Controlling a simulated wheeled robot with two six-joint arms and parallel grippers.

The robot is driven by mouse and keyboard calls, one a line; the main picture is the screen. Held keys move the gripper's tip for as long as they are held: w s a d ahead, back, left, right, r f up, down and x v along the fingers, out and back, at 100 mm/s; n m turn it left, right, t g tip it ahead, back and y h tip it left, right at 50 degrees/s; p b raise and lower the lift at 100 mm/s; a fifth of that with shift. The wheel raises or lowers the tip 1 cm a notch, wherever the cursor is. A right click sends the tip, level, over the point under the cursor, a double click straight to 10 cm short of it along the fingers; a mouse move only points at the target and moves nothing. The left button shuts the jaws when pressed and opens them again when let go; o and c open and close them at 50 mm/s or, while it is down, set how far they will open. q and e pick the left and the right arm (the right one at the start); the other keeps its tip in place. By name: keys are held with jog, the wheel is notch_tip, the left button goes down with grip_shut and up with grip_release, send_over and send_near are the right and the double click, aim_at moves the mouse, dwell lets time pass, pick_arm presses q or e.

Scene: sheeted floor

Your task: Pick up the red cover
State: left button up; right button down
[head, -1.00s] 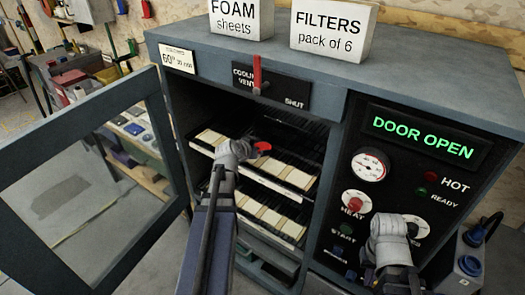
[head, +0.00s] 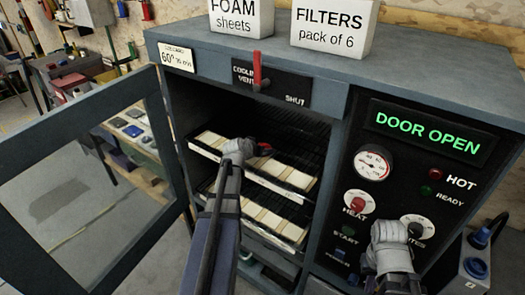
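A small red piece, which I take to be the red cover (head: 265,149), shows at the tip of my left gripper (head: 253,147). It is inside the open oven, in shadow above the upper tray. The dark fingers seem closed on it, though they are small and partly hidden by the grey wrist. I cannot tell if it touches the tray. My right gripper (head: 389,233) is in front of the control panel, beside the dials. Its fingers are hidden behind its wrist.
The oven door (head: 85,185) stands open at the left. The upper tray (head: 285,174) and lower tray (head: 275,222) hold pale sheets. A red vent lever (head: 258,72) sits above the opening. Boxes of foam sheets (head: 240,18) and filters (head: 333,27) stand on top.

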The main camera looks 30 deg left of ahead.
pick_arm(q)
jog(key=c, duration=0.7)
jog(key=shift+o, duration=0.2)
jog(key=shift+r, duration=0.1)
notch_tip(320, 180, up, 10)
jog(key=p, duration=0.9)
jog(key=shift+p, duration=0.4)
